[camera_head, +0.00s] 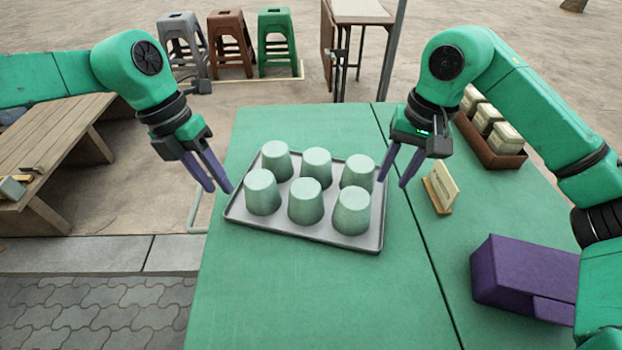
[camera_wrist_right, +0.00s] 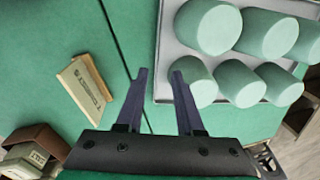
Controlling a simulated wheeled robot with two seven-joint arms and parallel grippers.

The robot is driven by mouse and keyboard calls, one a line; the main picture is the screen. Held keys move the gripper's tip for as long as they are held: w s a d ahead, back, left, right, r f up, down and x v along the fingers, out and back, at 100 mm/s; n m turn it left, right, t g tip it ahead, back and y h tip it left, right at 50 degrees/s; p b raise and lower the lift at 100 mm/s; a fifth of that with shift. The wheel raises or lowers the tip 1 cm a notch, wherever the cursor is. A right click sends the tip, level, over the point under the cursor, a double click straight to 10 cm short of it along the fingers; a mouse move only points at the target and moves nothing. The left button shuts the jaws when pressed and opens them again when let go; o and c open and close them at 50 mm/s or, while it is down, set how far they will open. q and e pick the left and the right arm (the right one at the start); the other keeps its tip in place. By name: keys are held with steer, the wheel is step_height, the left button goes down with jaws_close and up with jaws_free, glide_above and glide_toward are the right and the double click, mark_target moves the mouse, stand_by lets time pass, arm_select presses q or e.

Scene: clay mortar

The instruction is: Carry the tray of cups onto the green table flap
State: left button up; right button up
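A grey tray (camera_head: 333,236) with several pale green upturned cups (camera_head: 305,201) rests on the left section of the green table (camera_head: 290,300), left of a long seam. It also shows in the right wrist view (camera_wrist_right: 168,60). My left gripper (camera_head: 220,190) is at the tray's left edge, fingers apart, with one fingertip close to the rim. My right gripper (camera_head: 392,182) is open at the tray's right edge. In the right wrist view its fingers (camera_wrist_right: 159,73) appear on either side of the rim line. I cannot tell whether either gripper touches the rim.
Right of the seam stand a small sign (camera_head: 441,187), a purple box (camera_head: 522,278) and a brown crate of containers (camera_head: 488,142). A wooden bench (camera_head: 50,140) is at left. Stools (camera_head: 230,42) stand behind. The green surface in front of the tray is clear.

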step_height(320, 180, up, 38)
steer(key=d+p, duration=0.1)
steer(key=p, duration=2.3)
steer(key=shift+s+d+f, duration=0.15)
steer(key=shift+s, duration=0.05)
